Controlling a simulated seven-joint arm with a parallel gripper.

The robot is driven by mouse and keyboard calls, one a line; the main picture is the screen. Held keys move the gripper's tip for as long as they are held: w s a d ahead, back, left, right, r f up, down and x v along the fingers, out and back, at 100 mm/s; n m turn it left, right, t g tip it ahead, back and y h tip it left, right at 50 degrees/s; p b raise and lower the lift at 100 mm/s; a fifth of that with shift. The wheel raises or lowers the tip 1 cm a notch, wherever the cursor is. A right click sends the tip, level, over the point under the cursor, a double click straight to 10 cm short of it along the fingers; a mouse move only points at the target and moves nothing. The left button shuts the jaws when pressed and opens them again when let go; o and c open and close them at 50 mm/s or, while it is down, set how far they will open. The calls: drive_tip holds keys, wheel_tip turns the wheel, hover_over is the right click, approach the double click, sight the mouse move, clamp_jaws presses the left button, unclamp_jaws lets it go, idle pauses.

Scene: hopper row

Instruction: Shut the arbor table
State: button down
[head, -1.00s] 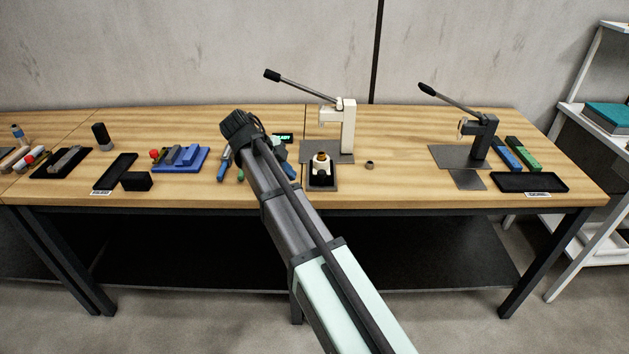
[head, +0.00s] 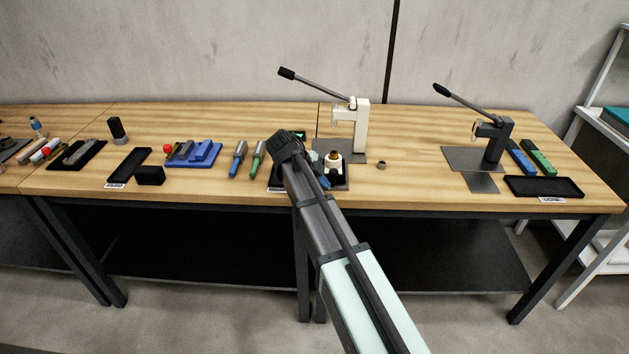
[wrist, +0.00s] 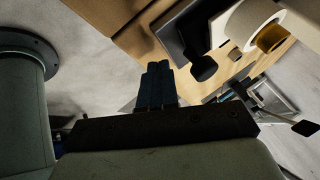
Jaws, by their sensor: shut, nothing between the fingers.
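The white arbor press (head: 361,125) stands at the back middle of the bench with its lever raised to the left. Its dark sliding table (head: 343,184) sticks out in front of the base and carries a white round holder (head: 333,163) with a brown-orange part. The holder and part also show at upper right in the wrist view (wrist: 240,22), beside a dark knob (wrist: 203,68). My gripper (head: 323,179) is shut and empty at the table's left front; my arm hides part of it. Its dark blue fingers (wrist: 158,82) appear apart from the knob.
A second, dark press (head: 493,143) stands at right with blue and green bars and a black tray (head: 545,188).

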drive_tip(key=shift+w+d+f, duration=0.1)
drive_tip(key=shift+w+d, duration=0.15)
drive_tip(key=shift+w, duration=0.3)
drive_tip(key=shift+w+d, duration=0.25)
drive_tip(key=shift+w, duration=0.3)
